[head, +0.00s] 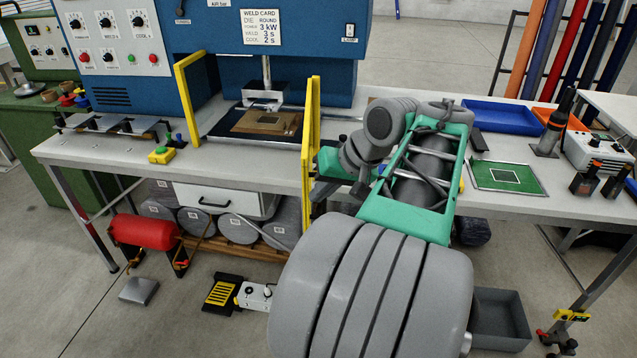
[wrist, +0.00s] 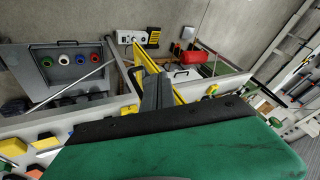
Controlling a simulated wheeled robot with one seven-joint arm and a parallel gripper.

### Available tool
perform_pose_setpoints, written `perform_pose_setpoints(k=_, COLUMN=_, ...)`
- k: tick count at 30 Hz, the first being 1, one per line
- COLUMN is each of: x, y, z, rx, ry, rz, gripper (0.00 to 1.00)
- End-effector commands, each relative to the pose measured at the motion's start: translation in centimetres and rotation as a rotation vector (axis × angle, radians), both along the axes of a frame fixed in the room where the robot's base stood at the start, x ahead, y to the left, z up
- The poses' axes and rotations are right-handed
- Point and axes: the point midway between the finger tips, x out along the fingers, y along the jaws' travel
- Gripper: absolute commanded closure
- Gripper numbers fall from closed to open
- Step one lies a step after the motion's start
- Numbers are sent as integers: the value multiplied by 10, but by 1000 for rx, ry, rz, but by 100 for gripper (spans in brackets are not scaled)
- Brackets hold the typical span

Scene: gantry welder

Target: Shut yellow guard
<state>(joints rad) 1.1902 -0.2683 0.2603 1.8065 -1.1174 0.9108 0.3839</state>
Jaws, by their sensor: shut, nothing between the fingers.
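The yellow guard (head: 307,165) stands at the right side of the blue welder's press opening. I see it nearly edge-on, swung out toward me past the table's front edge. A yellow frame (head: 187,95) stands at the opening's left side. The front of the opening is uncovered. My gripper (head: 318,190) is shut and empty, just right of the guard's lower front part. In the wrist view my gripper (wrist: 155,80) points along the yellow guard (wrist: 143,62), close to it; I cannot tell whether they touch. My arm hides part of the table behind.
A brown block (head: 267,122) sits under the press head. A yellow-green button box (head: 161,155) is at the table's front left. A blue tray (head: 503,116) and green mat (head: 507,177) lie to the right. A drawer (head: 222,200) hangs below the table. A foot pedal (head: 222,293) is on the floor.

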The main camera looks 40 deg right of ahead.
Motion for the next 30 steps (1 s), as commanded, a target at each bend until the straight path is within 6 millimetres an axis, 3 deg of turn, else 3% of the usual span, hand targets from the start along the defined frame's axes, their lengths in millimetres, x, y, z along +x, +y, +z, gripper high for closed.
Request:
perform_pose_setpoints(k=1, x=-19, y=-25, z=17, rx=11, ry=-15, rz=-42, gripper=100)
perform_pose_setpoints(k=3, x=-39, y=-44, z=28, rx=20, ry=-34, rz=-72, gripper=100)
perform_pose_setpoints(k=8, x=-59, y=-59, z=34, rx=29, ry=-49, rz=-93, gripper=100)
perform_pose_setpoints(k=13, x=-46, y=-55, z=16, rx=29, ry=-50, rz=-89, gripper=100)
perform_pose_setpoints(k=24, x=2, y=-46, z=-47, rx=29, ry=-49, rz=-87, gripper=100)
perform_pose_setpoints(k=30, x=22, y=-23, z=-42, rx=26, ry=-49, rz=-88, gripper=100)
